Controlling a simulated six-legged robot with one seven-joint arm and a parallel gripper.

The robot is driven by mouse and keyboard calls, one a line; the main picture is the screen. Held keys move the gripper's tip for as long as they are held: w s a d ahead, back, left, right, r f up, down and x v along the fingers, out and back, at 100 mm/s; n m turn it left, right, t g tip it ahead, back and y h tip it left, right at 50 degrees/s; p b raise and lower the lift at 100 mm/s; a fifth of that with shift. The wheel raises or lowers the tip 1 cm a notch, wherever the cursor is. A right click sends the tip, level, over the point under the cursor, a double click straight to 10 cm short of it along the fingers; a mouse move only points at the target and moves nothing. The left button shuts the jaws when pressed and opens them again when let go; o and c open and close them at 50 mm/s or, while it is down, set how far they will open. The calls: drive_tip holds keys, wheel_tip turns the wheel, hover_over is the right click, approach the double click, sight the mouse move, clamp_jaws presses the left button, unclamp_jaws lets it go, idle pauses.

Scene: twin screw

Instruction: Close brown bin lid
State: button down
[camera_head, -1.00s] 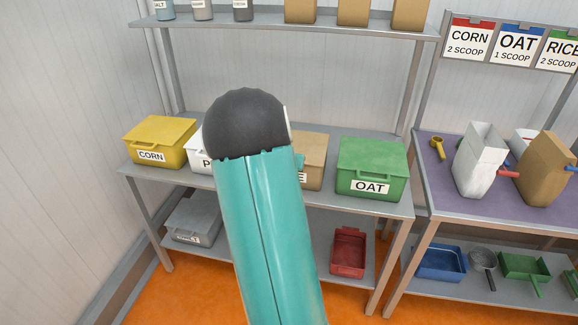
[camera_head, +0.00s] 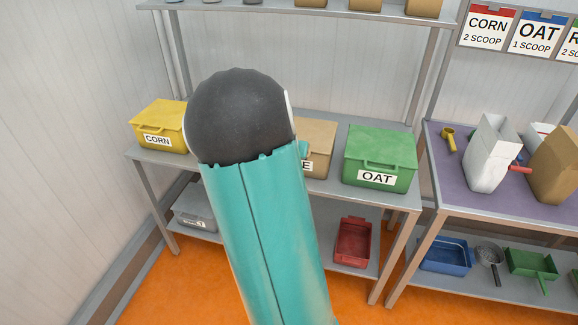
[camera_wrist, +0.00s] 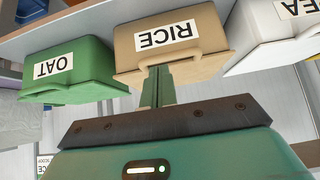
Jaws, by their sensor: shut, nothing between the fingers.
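The brown bin (camera_head: 319,150) stands on the middle shelf, partly hidden behind my arm in the head view. Its lid looks flat and down on the box there. In the wrist view, which is upside down, the brown bin (camera_wrist: 187,38) shows its RICE label and front. My gripper (camera_wrist: 157,72) is shut and empty, with its fingertips at the bin's front lid edge and handle. I cannot tell whether they touch it. My gripper is hidden behind my arm in the head view.
The green OAT bin (camera_head: 380,158) stands right of the brown bin, and the yellow CORN bin (camera_head: 160,122) at the shelf's left end. A white bin (camera_wrist: 272,32) sits close on the brown bin's other side. A purple-topped table (camera_head: 450,183) with bags stands at right.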

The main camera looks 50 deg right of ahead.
drive_tip(key=a, duration=0.1)
drive_tip(key=s+a, duration=0.1)
drive_tip(key=a, duration=0.1)
drive_tip(key=s+a, duration=0.1)
drive_tip(key=shift+a+f, duration=0.35)
drive_tip(key=shift+a, duration=0.05)
drive_tip(key=w+a+r+n+t+y, duration=0.1)
drive_tip(key=a+r+n+y, duration=0.2)
drive_tip(key=a, duration=0.7)
drive_tip(key=a+r+n+t+y, duration=0.15)
drive_tip(key=a+r, duration=0.25)
drive_tip(key=a, duration=0.7)
drive_tip(key=s+a+r+n+y, duration=0.1)
drive_tip(key=s+a+r+n, duration=0.1)
drive_tip(key=a, duration=0.4)
drive_tip(key=s+a+r+n+y, duration=0.1)
drive_tip(key=s+a+r+n, duration=0.2)
drive_tip(key=a, duration=0.4)
drive_tip(key=s+a+r+n+y, duration=0.1)
drive_tip(key=s+a+r+n, duration=0.2)
drive_tip(key=s+a, duration=0.3)
drive_tip(key=shift+a+n, duration=0.35)
drive_tip(key=shift+n, duration=0.1)
